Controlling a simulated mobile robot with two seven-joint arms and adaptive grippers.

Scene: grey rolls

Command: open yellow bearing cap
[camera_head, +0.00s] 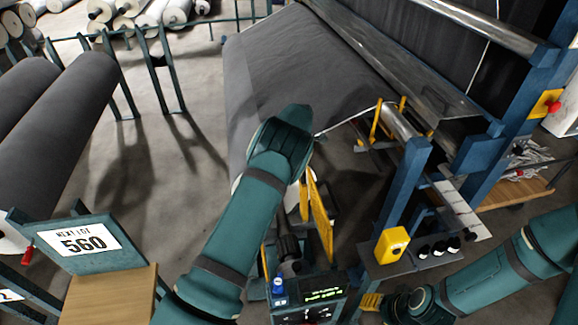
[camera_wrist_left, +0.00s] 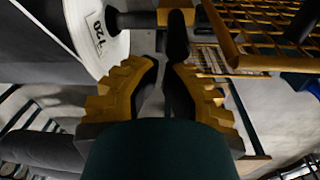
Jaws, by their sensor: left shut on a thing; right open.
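In the left wrist view, a yellow block (camera_wrist_left: 173,5), which looks like the bearing cap, sits on the dark shaft beside a roll end. A black handle-like bar (camera_wrist_left: 178,38) hangs from it. My left gripper (camera_wrist_left: 163,75) has its yellow fingers with dark pads closed at the lower end of this bar; the exact contact is partly hidden. In the head view my left arm covers this gripper and the cap. My right gripper (camera_head: 371,301) is open with yellow fingers, low in the head view, left of its wrist, apart from the cap.
The white roll end (camera_wrist_left: 105,30) with a number is close left of my left gripper. A yellow mesh guard (camera_wrist_left: 250,35) is close right. A control panel (camera_head: 308,297), blue posts (camera_head: 403,195) and a yellow box (camera_head: 392,244) stand near. Open floor (camera_head: 165,150) lies left.

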